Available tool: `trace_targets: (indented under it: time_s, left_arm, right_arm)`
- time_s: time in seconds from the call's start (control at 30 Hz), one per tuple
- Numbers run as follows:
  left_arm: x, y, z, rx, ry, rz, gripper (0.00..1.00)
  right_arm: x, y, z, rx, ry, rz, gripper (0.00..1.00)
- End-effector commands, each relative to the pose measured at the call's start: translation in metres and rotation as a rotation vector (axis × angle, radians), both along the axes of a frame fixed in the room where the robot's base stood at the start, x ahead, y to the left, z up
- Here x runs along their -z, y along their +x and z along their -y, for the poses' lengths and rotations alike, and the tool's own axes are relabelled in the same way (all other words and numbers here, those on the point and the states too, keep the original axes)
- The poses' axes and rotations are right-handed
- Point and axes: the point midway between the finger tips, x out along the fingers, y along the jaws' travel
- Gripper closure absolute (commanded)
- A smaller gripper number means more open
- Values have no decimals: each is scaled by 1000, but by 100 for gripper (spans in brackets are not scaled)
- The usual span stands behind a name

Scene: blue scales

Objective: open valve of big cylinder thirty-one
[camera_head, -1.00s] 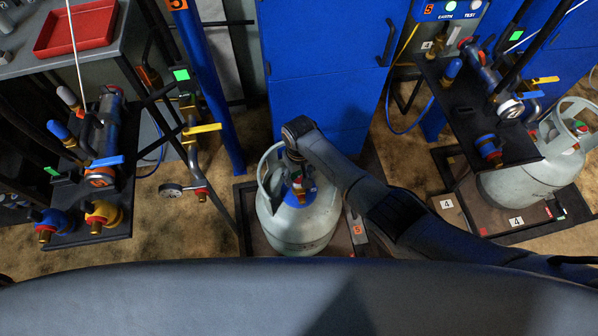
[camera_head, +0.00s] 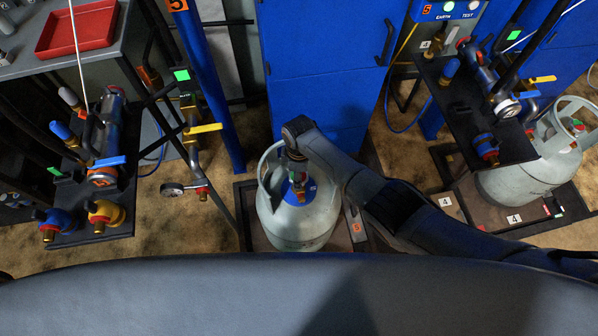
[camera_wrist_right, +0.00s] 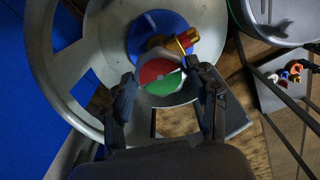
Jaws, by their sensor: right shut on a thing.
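A grey gas cylinder (camera_head: 298,228) stands upright on a dark low platform in the middle of the head view. No number thirty-one is readable on it. Its grey collar (camera_wrist_right: 43,75) curves around the valve in the right wrist view. The valve has a blue base (camera_wrist_right: 146,32), a brass outlet (camera_wrist_right: 186,39) and a round red, white and green handwheel (camera_wrist_right: 160,77). My right gripper (camera_wrist_right: 164,80) has a finger on each side of the handwheel and is shut on it. In the head view my right arm partly covers the valve. My left gripper is not in view.
A second grey cylinder (camera_head: 530,178) stands at the right beside number 4 labels. Pipe stands with coloured valves flank the middle cylinder. A blue cabinet (camera_head: 325,80) is behind it. A red tray (camera_head: 76,28) lies on a table at upper left.

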Motion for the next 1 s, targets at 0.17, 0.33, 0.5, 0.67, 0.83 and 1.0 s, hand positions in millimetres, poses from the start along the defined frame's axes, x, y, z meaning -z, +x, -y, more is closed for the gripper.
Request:
trace_targets:
  time_s: [0.17, 0.33, 0.5, 0.67, 0.83, 1.0]
  left_arm:
    - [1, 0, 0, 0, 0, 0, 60]
    - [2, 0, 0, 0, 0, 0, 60]
    - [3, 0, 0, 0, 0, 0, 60]
    - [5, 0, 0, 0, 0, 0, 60]
    - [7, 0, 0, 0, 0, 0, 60]
    - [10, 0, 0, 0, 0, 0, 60]
  right_arm:
    - [2, -1, 1, -167, -3, -3, 72]
    - [2, -1, 1, -328, -3, -3, 72]
    - [2, 0, 1, -490, -3, -3, 72]
    - [2, 0, 1, -643, -3, -3, 72]
    - [2, 1, 1, -804, -3, -3, 72]
    - [3, 1, 1, -965, -3, -4, 72]
